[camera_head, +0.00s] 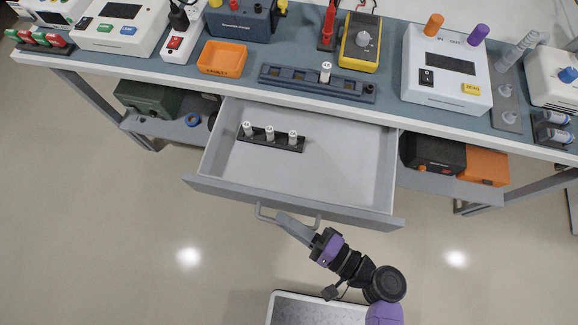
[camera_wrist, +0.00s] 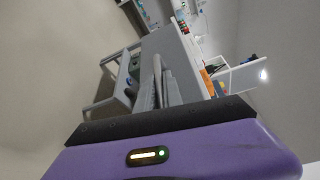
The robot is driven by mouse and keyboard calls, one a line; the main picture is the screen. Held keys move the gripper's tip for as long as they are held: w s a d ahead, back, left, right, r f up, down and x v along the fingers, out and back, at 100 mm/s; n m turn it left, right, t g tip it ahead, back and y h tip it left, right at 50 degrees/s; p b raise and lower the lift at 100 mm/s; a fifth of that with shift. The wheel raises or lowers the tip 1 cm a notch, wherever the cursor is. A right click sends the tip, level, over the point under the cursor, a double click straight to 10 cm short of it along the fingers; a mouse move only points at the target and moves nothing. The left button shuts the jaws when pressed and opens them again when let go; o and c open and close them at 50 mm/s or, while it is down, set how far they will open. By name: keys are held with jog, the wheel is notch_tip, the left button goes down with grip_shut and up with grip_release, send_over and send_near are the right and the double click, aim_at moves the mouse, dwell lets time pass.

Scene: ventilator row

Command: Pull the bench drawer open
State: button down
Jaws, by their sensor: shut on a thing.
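The bench drawer (camera_head: 345,165) stands well out from under the bench top (camera_head: 225,75) in the head view, and its grey inside shows. Its front panel (camera_head: 345,208) carries a bar handle (camera_head: 264,216) on the outer face. My gripper (camera_head: 285,219) is shut on the handle, near its middle. The wrist view shows my gripper fingers (camera_wrist: 163,88) reaching to the drawer front (camera_wrist: 172,52); the exact grip on the handle is hard to make out there.
In the drawer, a dark rack (camera_head: 270,142) holds white cylinders. The bench top carries several devices, an orange tray (camera_head: 222,58) and a slotted rail (camera_head: 300,80). A green box (camera_head: 148,97) and an orange box (camera_head: 484,166) sit on the lower shelf.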

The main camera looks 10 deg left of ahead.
jog(key=shift+d, duration=0.1)
jog(key=c, duration=1.5)
grip_release()
jog(key=v, duration=0.7)
jog(key=shift+s+d, duration=0.15)
jog(key=shift+d, duration=0.2)
